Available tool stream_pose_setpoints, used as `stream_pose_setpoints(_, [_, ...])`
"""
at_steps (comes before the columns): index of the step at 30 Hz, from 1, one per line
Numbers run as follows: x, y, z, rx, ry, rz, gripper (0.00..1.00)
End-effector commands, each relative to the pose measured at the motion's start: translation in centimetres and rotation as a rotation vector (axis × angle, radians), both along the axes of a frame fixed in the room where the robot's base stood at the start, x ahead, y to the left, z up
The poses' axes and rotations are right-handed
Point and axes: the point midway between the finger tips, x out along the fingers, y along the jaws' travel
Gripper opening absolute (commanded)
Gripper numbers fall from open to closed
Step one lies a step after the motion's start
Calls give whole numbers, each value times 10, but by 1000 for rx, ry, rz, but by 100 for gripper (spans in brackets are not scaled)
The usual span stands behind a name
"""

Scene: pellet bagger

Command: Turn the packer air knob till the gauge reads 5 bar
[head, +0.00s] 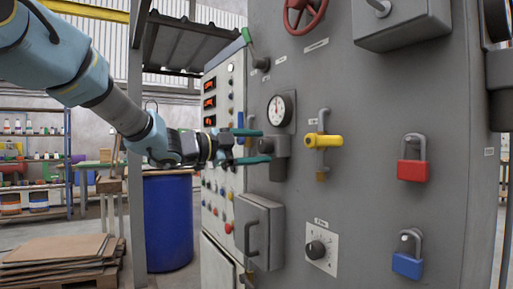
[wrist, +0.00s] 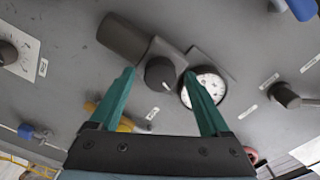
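The round white gauge (head: 280,108) is on the grey cabinet front, above a dark regulator body with a black knob (head: 266,145). Its needle is too small to read surely. My gripper (head: 251,147) has green fingers and points at the cabinet. It is open, with one finger above the knob and one below in the head view. In the wrist view the knob (wrist: 160,73) lies between the two fingertips (wrist: 159,75), with gaps seen at both sides. The right finger partly covers the gauge (wrist: 206,87) there.
Right of the regulator is a yellow valve handle (head: 323,141). Red (head: 412,170) and blue (head: 407,264) padlocks hang farther right. A grey box with a handle (head: 262,232) and a dial (head: 317,250) sit below. A blue barrel (head: 168,222) stands behind at left.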

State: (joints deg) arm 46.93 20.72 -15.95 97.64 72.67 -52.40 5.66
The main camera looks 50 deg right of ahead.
Motion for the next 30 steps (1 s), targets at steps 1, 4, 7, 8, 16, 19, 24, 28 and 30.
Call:
stream_pose_setpoints(1, [0,0,0,0,0,0,81])
stream_pose_setpoints(4, [0,0,0,0,0,0,81])
stream_pose_setpoints(7, [1,1,0,0,0,1,81])
stream_pose_setpoints(8, [1,2,0,0,0,1,81])
stream_pose_setpoints(16, [17,40,-1,0,-1,6,81])
stream_pose_setpoints(19, [24,59,-1,0,-2,4,81])
stream_pose_setpoints(24, [34,85,-1,1,0,3,81])
stream_pose_setpoints(28, [38,97,-1,0,0,1,81])
stream_pose_setpoints(30, [39,100,0,0,0,1,81])
